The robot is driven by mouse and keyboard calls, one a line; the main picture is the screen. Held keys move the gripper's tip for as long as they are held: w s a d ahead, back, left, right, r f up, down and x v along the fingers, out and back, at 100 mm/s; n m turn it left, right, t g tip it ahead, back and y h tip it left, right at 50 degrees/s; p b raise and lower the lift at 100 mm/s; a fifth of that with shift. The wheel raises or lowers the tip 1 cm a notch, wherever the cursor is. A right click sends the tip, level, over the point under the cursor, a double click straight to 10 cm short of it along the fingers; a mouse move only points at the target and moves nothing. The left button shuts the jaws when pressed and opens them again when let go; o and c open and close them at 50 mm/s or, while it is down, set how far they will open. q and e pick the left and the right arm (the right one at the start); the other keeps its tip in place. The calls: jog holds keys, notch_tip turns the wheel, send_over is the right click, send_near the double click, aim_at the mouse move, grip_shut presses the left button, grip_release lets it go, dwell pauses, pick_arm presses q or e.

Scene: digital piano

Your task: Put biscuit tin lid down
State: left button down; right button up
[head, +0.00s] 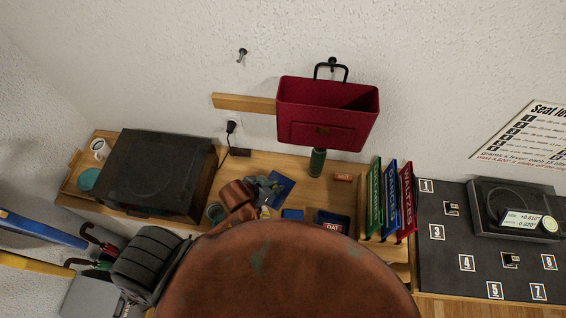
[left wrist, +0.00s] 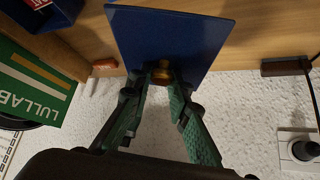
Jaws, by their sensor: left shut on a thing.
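The biscuit tin lid is a flat blue plate (head: 281,186) over the wooden top, left of centre in the head view. In the left wrist view the lid (left wrist: 205,42) fills the upper middle, with a brass-coloured knob (left wrist: 162,74). My left gripper (head: 262,187) has its green-padded fingers shut on that knob; the fingers also show in the left wrist view (left wrist: 161,80). Whether the lid touches the wood is unclear. A dark blue tin marked OAT (head: 333,217) stands to the right of the lid. My right gripper is out of view.
Green, blue and red books (head: 390,198) stand right of the tin. A small red box (head: 344,177) and a green cylinder (head: 317,161) lie behind. A dark boxy device (head: 160,170) and a mug (head: 99,149) are left. A red bin (head: 325,112) hangs above.

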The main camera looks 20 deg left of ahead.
pick_arm(q)
jog(key=shift+w+a+f, duration=0.15)
jog(key=shift+w+f, duration=0.05)
jog(key=w+a+f, duration=0.1)
jog(key=w+f, duration=0.1)
jog(key=w, duration=0.1)
jog(key=w+a+f, duration=0.1)
jog(key=w+f, duration=0.2)
jog(key=w, duration=0.1)
jog(key=w+a+f+p, duration=0.1)
jog(key=w+f, duration=0.2)
jog(key=w, duration=0.1)
jog(key=shift+w+a+f, duration=0.15)
jog(key=shift+w+a, duration=0.1)
jog(key=shift+a, duration=0.15)
jog(key=shift+w+a+f, duration=0.15)
jog(key=shift+w+f, duration=0.2)
jog(key=shift+f, duration=0.15)
notch_tip(320, 180, down, 3)
jog(key=shift+w+r, duration=0.1)
jog(key=shift+w, duration=0.05)
jog(key=shift+f, duration=0.3)
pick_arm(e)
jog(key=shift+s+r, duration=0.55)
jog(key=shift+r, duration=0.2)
pick_arm(q)
jog(key=shift+f, duration=0.15)
